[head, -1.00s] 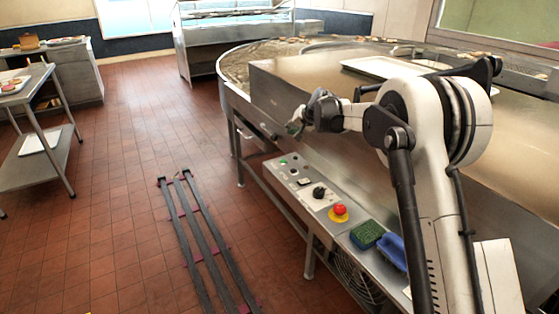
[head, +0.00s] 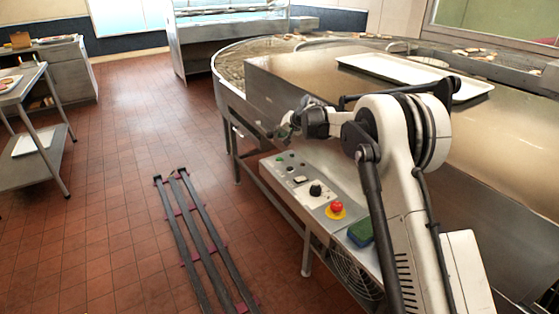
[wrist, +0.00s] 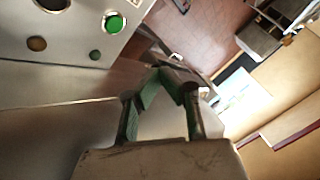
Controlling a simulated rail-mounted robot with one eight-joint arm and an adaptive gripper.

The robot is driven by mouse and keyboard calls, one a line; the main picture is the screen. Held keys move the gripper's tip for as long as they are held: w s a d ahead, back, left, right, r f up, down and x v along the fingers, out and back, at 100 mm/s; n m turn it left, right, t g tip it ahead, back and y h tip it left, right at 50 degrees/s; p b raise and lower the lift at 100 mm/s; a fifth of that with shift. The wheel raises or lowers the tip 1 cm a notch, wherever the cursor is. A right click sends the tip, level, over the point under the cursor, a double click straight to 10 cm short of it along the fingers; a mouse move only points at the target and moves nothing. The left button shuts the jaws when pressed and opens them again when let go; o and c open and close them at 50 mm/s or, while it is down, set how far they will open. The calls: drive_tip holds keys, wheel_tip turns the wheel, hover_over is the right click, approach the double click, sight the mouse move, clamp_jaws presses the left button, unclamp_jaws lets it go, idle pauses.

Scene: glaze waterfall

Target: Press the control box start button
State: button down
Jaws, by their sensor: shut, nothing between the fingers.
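The control box (head: 325,197) is a grey panel on the front of the steel counter, with a red mushroom button (head: 337,207) on yellow, a black knob (head: 316,189) and small buttons. A green button (head: 278,159) sits at its far end; in the wrist view a bright green button (wrist: 115,24) has a metal ring. Which one is the start button cannot be read. My gripper (head: 284,131) is above the far end of the box, apart from it. In the wrist view my gripper (wrist: 166,75) is shut and empty, with the green button to its upper left.
A green sponge (head: 360,232) lies beside the red button, near my arm. A white tray (head: 400,72) rests on the counter top behind my arm. Dark rails (head: 200,235) lie on the tiled floor at left. Open floor (head: 115,200) spreads left of the counter.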

sight(280, 159)
drive_tip(key=shift+f+b, duration=1.7)
drive_tip(key=shift+f, duration=2.3)
drive_tip(key=shift+f+b, duration=0.4)
drive_tip(key=shift+f, duration=0.05)
drive_tip(key=shift+f+b, duration=0.3)
drive_tip(key=shift+f, duration=0.1)
drive_tip(key=shift+r, duration=0.85)
drive_tip(key=shift+r+p, duration=0.15)
drive_tip(key=shift+p, duration=0.15)
drive_tip(key=shift+r+p, duration=0.85)
drive_tip(key=shift+r, duration=1.5)
